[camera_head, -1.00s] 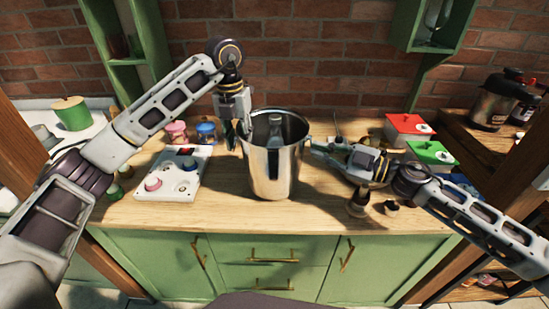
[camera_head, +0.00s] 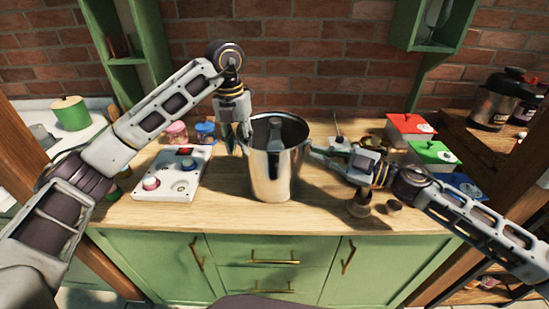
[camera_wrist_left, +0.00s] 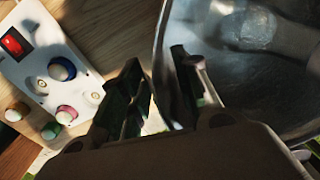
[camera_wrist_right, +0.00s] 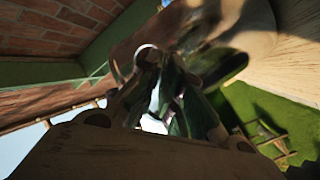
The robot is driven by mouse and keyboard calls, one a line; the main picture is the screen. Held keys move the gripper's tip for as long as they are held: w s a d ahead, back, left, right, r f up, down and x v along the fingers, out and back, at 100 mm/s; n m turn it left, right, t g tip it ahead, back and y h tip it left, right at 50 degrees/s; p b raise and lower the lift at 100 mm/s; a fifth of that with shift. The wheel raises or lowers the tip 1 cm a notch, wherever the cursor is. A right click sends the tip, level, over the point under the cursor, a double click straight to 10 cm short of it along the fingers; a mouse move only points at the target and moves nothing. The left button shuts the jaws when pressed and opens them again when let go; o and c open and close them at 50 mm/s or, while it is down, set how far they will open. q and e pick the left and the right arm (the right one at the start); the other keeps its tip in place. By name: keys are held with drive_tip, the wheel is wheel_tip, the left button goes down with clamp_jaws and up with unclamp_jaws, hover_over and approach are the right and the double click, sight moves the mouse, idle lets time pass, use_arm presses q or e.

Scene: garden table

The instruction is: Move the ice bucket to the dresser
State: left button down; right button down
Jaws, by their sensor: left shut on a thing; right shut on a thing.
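The shiny metal ice bucket (camera_head: 272,177) is upright at the middle of the wooden top of the green dresser (camera_head: 225,213), with a bottle (camera_head: 275,135) inside. I cannot tell whether its base touches the top. My left gripper (camera_head: 239,147) is at the bucket's left rim, shut on it; in the left wrist view the fingers (camera_wrist_left: 158,85) are at the rim, beside the bucket's inside wall (camera_wrist_left: 175,60). My right gripper (camera_head: 314,149) is at the bucket's right side, shut on it. In the right wrist view the fingers (camera_wrist_right: 165,100) are dark and the grip is unclear.
A white button panel (camera_head: 165,188) and pink and blue jars (camera_head: 205,131) are left of the bucket. Red (camera_head: 409,128) and green (camera_head: 432,155) boxes and small items (camera_head: 360,205) lie right. Bare wood shows in front.

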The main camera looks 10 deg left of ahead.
use_arm(q)
drive_tip(key=shift+s+d, duration=0.1)
drive_tip(key=shift+d, duration=0.5)
use_arm(e)
drive_tip(key=shift+s+a, duration=0.4)
use_arm(q)
drive_tip(key=c, duration=1.5)
unclamp_jaws()
drive_tip(key=shift+f, duration=0.15)
use_arm(e)
drive_tip(key=c, duration=2)
unclamp_jaws()
drive_tip(key=shift+f, duration=0.25)
drive_tip(key=shift+c, duration=0.2)
use_arm(q)
drive_tip(key=o, duration=0.4)
use_arm(e)
drive_tip(key=o, duration=0.4)
drive_tip(key=shift+r, duration=0.1)
use_arm(q)
drive_tip(key=shift+o, duration=0.2)
drive_tip(key=shift+a, duration=0.2)
use_arm(e)
drive_tip(key=shift+o, duration=0.2)
drive_tip(key=shift+w+d, duration=0.1)
drive_tip(key=shift+d, duration=0.05)
drive_tip(key=shift+w+d, duration=0.1)
use_arm(q)
drive_tip(key=shift+a+r, duration=0.1)
drive_tip(key=shift+r, duration=0.1)
